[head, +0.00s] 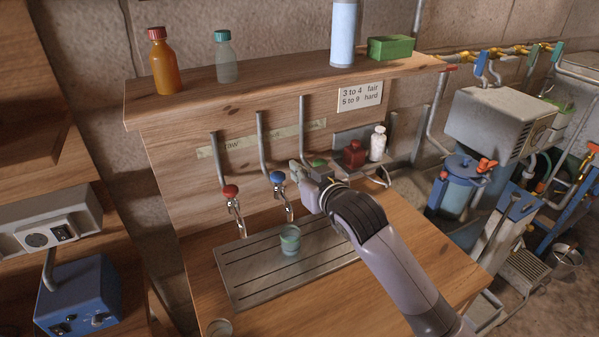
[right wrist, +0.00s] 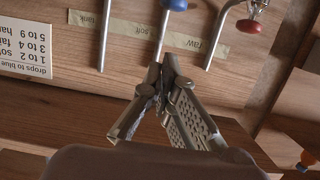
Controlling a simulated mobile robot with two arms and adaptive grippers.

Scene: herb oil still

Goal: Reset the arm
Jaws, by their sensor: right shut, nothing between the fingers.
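My right gripper (head: 298,173) is shut and empty in front of the wooden tap board, just right of the blue-knobbed tap (head: 278,178). In the right wrist view the closed fingers (right wrist: 163,75) point toward the blue knob (right wrist: 174,4), with a visible gap in the picture. My right arm reaches in from the lower right. The red-knobbed tap (head: 231,192) is to the left and also shows in the right wrist view (right wrist: 249,26). A green knob (head: 319,163) is partly hidden behind the gripper. My left gripper is not in view.
A small cup (head: 290,240) stands on the slatted drip tray (head: 240,290) below the taps. Bottles, including an orange one (head: 163,62), and a green box (head: 390,47) stand on the shelf above. Red (head: 354,154) and white (head: 377,143) bottles stand right of the gripper.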

